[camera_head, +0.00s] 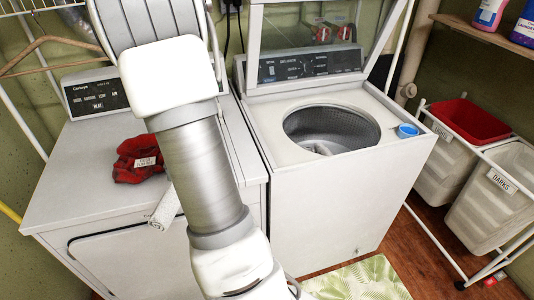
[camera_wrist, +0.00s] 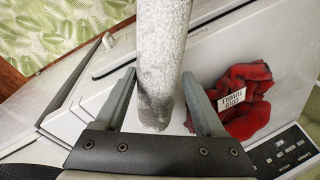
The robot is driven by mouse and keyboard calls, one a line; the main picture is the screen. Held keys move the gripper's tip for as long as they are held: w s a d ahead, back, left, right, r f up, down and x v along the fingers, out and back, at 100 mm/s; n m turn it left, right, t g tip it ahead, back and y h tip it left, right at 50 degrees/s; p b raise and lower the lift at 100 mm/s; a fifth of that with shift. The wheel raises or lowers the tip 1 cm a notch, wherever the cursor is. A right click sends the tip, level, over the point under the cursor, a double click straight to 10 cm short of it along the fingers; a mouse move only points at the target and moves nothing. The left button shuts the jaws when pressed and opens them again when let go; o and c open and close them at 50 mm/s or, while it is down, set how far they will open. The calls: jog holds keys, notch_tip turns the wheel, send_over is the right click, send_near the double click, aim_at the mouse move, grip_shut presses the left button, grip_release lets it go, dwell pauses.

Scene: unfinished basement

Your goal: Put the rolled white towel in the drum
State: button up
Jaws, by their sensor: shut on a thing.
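The rolled white towel (camera_wrist: 164,45) stands between the two grey fingers of my gripper (camera_wrist: 158,76) in the wrist view, with its greyer end near the palm. My gripper is shut on it. In the head view one end of the towel (camera_head: 165,208) shows left of my arm, over the front edge of the left machine; my arm hides the rest of it and the gripper. The drum (camera_head: 334,121) is the round metal opening in the top of the right-hand washer (camera_head: 335,205). The washer lid (camera_head: 305,40) is raised. The towel is left of the washer, apart from the drum.
A red cloth (camera_head: 138,159) with a white label lies on the left machine's top (camera_head: 85,180). A blue cap (camera_head: 407,131) sits at the washer's right rim. Laundry bins (camera_head: 495,195) stand right, a leafy mat (camera_head: 360,282) lies in front. Bottles stand on a shelf (camera_head: 485,32).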

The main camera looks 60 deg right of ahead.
jog(key=w+a+f+n+g+y, duration=0.1)
jog(key=a+f+n, duration=0.1)
jog(key=a+n, duration=0.5)
jog(key=w+a+f+n+g, duration=0.1)
jog(key=a+n, duration=0.5)
jog(key=a, duration=0.8)
jog(key=shift+a+f+n+g+y, duration=0.2)
jog(key=shift+f+n+g+y, duration=0.15)
jog(key=shift+f, duration=0.3)
